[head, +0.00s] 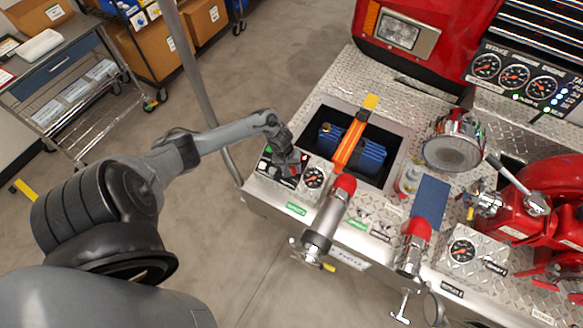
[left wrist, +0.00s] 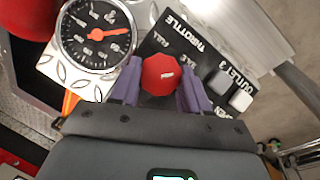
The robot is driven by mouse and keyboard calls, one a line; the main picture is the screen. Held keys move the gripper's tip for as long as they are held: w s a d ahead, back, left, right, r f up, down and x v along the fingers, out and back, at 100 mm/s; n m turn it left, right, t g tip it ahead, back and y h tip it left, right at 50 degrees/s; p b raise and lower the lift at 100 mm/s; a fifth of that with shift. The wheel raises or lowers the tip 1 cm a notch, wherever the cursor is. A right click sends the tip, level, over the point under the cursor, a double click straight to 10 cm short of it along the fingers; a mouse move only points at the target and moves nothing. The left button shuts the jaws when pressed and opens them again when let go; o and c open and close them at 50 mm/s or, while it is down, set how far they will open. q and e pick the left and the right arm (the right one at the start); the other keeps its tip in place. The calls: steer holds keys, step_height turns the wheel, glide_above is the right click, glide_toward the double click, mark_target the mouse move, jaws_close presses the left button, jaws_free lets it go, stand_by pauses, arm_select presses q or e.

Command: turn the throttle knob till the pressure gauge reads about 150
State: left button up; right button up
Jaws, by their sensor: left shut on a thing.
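The throttle knob (left wrist: 165,75) is a red faceted knob with a pale mark, on a black panel (left wrist: 205,62) lettered THROTTLE. My left gripper (left wrist: 162,82) has its two purple fingers on either side of the knob, closed on it. The pressure gauge (left wrist: 95,35) is right beside the knob, with a black face and a red needle pointing to the right in the wrist view. Its numbers are too blurred to read surely. It also shows in the head view (head: 315,177).
A recessed bay with a blue unit (head: 362,155) and an orange bar (head: 350,145) lies right of the gripper. A red-capped outlet pipe (head: 328,210) stands close to the gauge. Open floor lies left of the bumper.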

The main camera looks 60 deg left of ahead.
arm_select(q)
steer(key=shift+c, duration=0.8)
